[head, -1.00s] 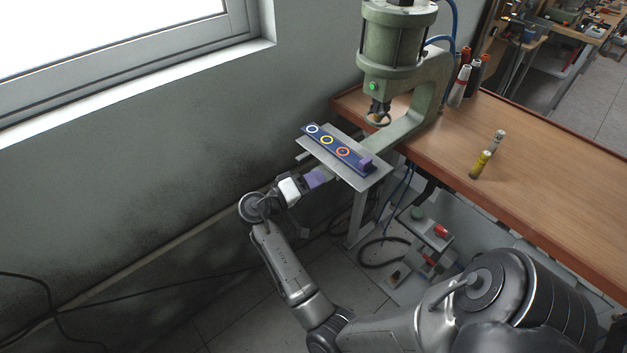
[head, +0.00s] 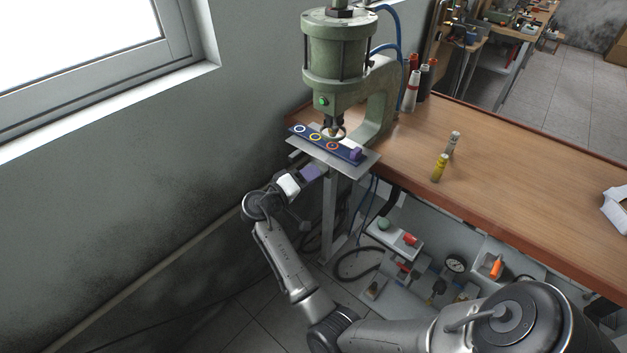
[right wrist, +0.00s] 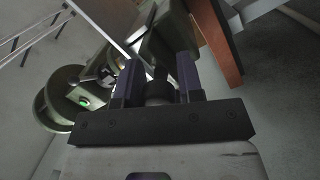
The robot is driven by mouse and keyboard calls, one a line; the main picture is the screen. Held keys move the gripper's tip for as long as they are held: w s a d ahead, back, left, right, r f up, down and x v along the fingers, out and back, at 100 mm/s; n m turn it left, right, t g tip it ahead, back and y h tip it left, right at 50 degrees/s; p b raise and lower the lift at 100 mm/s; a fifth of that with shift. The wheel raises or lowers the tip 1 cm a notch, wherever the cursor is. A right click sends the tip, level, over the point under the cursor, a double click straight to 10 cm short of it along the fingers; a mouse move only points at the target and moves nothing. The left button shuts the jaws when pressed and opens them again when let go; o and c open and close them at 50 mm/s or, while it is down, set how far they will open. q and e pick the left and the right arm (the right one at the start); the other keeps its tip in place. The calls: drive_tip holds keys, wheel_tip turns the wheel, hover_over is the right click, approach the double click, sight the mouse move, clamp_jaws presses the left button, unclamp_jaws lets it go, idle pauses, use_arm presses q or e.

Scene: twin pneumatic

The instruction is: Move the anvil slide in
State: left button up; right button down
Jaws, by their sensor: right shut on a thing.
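The anvil slide is a dark blue strip (head: 325,143) with white, yellow and orange rings and a purple block (head: 355,154) at its right end. It lies on a flat grey plate (head: 362,167) at the front of the green press (head: 338,65). The press ram's ring (head: 333,132) is close above the strip's back edge. My right gripper (head: 312,172) is at the plate's near left side, below the strip. In the right wrist view its purple fingers (right wrist: 159,82) are shut on a dark round knob (right wrist: 158,93). My left gripper is out of view.
A wooden bench (head: 500,180) extends right from the press. A yellow spool (head: 439,168) and a pale spool (head: 452,143) stand on it; bottles (head: 411,90) stand behind. A wall (head: 120,220) is at left. Valves, hoses and a gauge (head: 455,264) sit below the bench.

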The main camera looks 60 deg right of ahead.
drive_tip(key=shift+d+r, duration=0.1)
drive_tip(key=shift+r, duration=0.1)
drive_tip(key=c, duration=1.1)
unclamp_jaws()
drive_tip(key=shift+o, duration=1.2)
drive_tip(key=shift+d, duration=0.2)
drive_tip(key=shift+a+f, duration=0.1)
drive_tip(key=shift+a, duration=0.2)
drive_tip(key=shift+w+a, duration=0.15)
drive_tip(key=shift+a, duration=0.2)
drive_tip(key=v, duration=1.2)
drive_tip(key=shift+a+p, duration=0.3)
drive_tip(key=shift+p, duration=0.15)
drive_tip(key=shift+w, duration=0.1)
